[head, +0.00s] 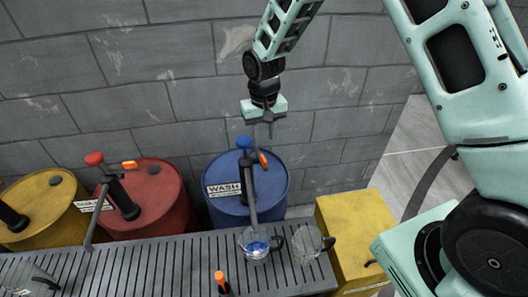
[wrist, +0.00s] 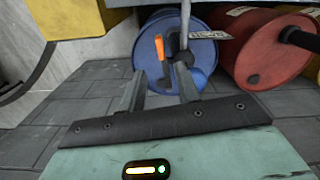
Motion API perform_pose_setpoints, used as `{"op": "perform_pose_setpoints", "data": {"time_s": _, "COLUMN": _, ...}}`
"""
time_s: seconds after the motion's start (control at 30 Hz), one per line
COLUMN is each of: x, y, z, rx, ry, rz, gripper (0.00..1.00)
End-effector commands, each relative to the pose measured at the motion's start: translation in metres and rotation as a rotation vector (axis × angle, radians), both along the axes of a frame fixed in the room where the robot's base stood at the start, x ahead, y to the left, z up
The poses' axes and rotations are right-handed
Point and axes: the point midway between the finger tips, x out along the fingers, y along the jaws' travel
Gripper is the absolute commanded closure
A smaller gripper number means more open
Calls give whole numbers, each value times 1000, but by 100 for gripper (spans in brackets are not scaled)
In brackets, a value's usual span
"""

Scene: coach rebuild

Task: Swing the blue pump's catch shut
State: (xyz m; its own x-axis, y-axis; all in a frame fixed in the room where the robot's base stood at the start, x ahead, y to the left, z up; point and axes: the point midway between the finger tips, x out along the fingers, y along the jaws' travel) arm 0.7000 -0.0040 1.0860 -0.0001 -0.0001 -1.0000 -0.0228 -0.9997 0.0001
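The blue pump (head: 248,178) stands on the blue barrel (head: 225,208) marked WASH, with a blue knob on top and a long grey spout reaching down to a glass jug. Its orange catch (head: 263,160) sticks out to the right of the pump's head at a slant. In the wrist view the orange catch (wrist: 159,46) shows beyond the fingers, beside the dark pump head (wrist: 184,58). My gripper (head: 263,133) hangs just above the blue knob and catch, pointing down. In the wrist view its fingers (wrist: 158,88) are apart with nothing between them.
A glass jug (head: 256,252) with blue liquid and an empty-looking jug (head: 307,243) stand on the slatted grey bench (head: 180,264). A red barrel (head: 165,190) and yellow barrel (head: 52,190) with pumps are at left. A yellow box (head: 352,220) is at right; a block wall stands behind.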

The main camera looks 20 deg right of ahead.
Motion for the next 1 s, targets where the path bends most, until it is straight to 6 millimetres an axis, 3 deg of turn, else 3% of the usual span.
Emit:
{"op": "perform_pose_setpoints", "data": {"time_s": 0.3, "x": -1, "y": 0, "z": -58, "rx": -1, "ry": 4, "rz": 2, "gripper": 67}}
{"op": "perform_pose_setpoints", "data": {"time_s": 0.5, "x": 0, "y": 0, "z": -82, "rx": -1, "ry": 1, "rz": 1, "gripper": 67}}
{"op": "perform_pose_setpoints", "data": {"time_s": 0.93, "x": 0, "y": 0, "z": -92, "rx": 0, "ry": 0, "rz": 1, "gripper": 67}}
{"op": "perform_pose_setpoints", "data": {"time_s": 0.97, "x": 0, "y": 0, "z": -92, "rx": 0, "ry": 0, "rz": 1, "gripper": 70}}
{"op": "perform_pose_setpoints", "data": {"time_s": 1.0, "x": 0, "y": 0, "z": -92, "rx": 0, "ry": 0, "rz": 1, "gripper": 81}}
